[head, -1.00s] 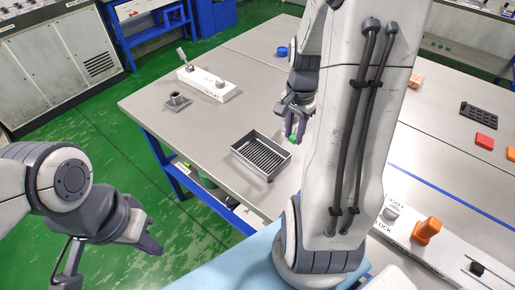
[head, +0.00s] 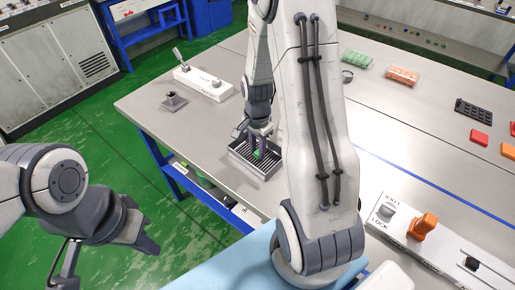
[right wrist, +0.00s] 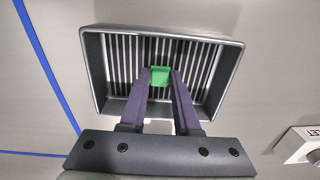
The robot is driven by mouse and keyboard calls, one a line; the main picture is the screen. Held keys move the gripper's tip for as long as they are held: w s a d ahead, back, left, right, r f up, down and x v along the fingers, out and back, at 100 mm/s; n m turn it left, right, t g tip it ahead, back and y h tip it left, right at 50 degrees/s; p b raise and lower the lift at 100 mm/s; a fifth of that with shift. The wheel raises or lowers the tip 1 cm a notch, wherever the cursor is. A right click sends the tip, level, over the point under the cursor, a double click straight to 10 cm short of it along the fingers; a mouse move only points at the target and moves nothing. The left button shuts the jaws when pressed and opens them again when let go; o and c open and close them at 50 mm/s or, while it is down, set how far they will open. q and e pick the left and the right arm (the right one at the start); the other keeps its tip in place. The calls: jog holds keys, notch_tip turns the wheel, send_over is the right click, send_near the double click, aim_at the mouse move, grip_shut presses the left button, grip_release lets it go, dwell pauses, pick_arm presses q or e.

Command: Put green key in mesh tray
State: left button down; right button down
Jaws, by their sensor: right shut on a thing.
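The mesh tray (head: 238,160) is a grey open box with a slatted floor on the table, and its rim also shows in the right wrist view (right wrist: 238,75). The green key (right wrist: 160,76) is a small green piece between my right gripper's purple fingertips (right wrist: 160,72). It also shows in the head view (head: 257,154), over the tray's inside. My right gripper (head: 258,148) is shut on it and points down at the tray. I cannot tell whether the key touches the slats. My left gripper (head: 150,240) is empty, off the table at the left, with its fingers apart.
A white panel with a lever (head: 205,83) and a small grey socket (head: 174,101) stand at the table's far left. A lock panel with an orange knob (head: 422,226) is at the right. Green (head: 357,59) and orange (head: 402,76) blocks lie further back.

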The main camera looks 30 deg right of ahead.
aim_at(257, 153)
jog(key=shift+f, duration=0.1)
jog(key=c, duration=1.1)
grip_release()
jog(key=shift+f, duration=0.1)
jog(key=o, duration=0.5)
jog(key=shift+c, duration=0.2)
notch_tip(257, 153, up, 12)
jog(key=r, duration=0.1)
jog(key=s+a+r+n, duration=0.1)
jog(key=s+a+n, duration=0.1)
jog(key=a+n, duration=0.4)
jog(key=s+a+r+n, duration=0.2)
jog(key=a+n, duration=0.1)
jog(key=a, duration=0.5)
jog(key=s+a+n+y, duration=0.1)
jog(key=s+a+n, duration=0.9)
jog(key=s+n, duration=0.3)
jog(key=shift+s+a+r+n+p, duration=0.15)
jog(key=shift+s+r+n+p, duration=0.2)
jog(key=shift+s, duration=0.2)
